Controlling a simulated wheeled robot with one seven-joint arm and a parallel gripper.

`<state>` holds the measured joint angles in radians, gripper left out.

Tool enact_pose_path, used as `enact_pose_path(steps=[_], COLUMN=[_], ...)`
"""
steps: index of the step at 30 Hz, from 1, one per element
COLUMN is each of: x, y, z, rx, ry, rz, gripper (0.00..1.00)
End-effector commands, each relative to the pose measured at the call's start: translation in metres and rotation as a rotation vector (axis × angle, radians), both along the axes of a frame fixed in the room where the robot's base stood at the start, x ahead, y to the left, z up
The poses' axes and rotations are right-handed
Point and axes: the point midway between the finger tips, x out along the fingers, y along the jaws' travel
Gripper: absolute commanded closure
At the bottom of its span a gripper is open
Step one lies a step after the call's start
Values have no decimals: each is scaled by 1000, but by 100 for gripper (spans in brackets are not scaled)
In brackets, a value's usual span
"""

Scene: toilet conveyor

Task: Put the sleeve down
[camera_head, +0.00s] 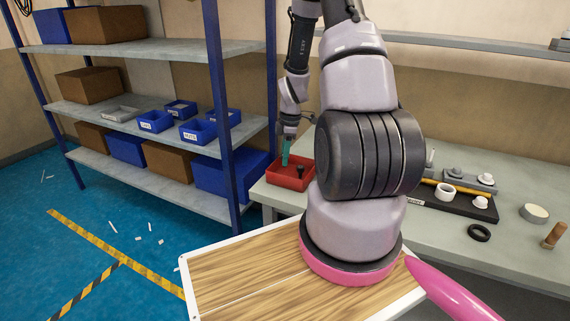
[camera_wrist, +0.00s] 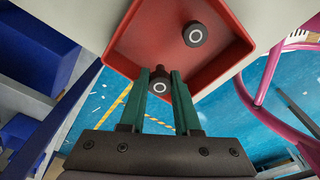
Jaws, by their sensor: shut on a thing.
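My gripper (camera_wrist: 160,77) has green fingers and is shut on a small dark round part, the sleeve (camera_wrist: 160,87), with a pale ring on its end face. In the wrist view the sleeve overlaps the near edge of the red tray (camera_wrist: 118,50). A similar dark round part (camera_wrist: 195,34) is inside the tray. In the head view my gripper (camera_head: 286,152) points down at the red tray (camera_head: 278,182), at its left side. The held sleeve cannot be made out there. Whether it touches the tray is unclear.
The tray stands at the left end of a grey workbench (camera_head: 425,243). A dark board (camera_head: 465,205) with several pale parts, a black ring (camera_head: 480,233) and a wooden peg (camera_head: 555,236) are to the right. A shelf rack (camera_head: 215,90) with bins stands close on the left.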

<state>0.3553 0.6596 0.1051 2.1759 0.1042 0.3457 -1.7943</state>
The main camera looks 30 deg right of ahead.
Motion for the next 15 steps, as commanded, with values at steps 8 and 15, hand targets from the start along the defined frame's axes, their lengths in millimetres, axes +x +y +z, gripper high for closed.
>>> enact_pose_path(steps=[8,15], x=[0,0], y=[0,0], z=[-28,-30], rx=[0,0], ry=[0,1], rz=[0,0], gripper=[100,100])
